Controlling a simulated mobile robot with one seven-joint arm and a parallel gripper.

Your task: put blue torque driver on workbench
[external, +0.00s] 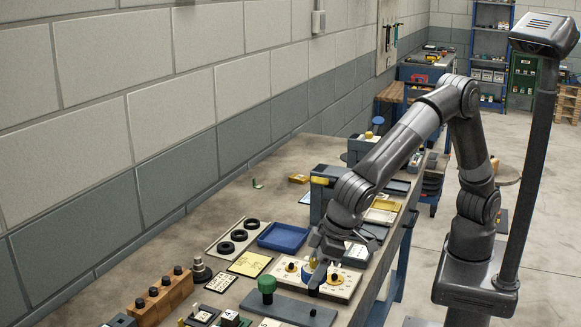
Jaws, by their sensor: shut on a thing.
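My gripper (316,280) is low over the near part of the workbench (282,198), pointing down. It is shut on a small dark blue thing (313,291), which seems to be the blue torque driver. Only a little of this thing shows below the fingers, and the rest is hidden. It is close above or touching the grey plate near the bench's right edge; I cannot tell which.
A green-knobbed piece (267,284) stands just left of my gripper, and a cream board with round pieces (342,287) lies beside it. A blue tray (284,237), black rings (239,235) and a wooden block with knobs (160,298) are further left. Bare bench lies behind.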

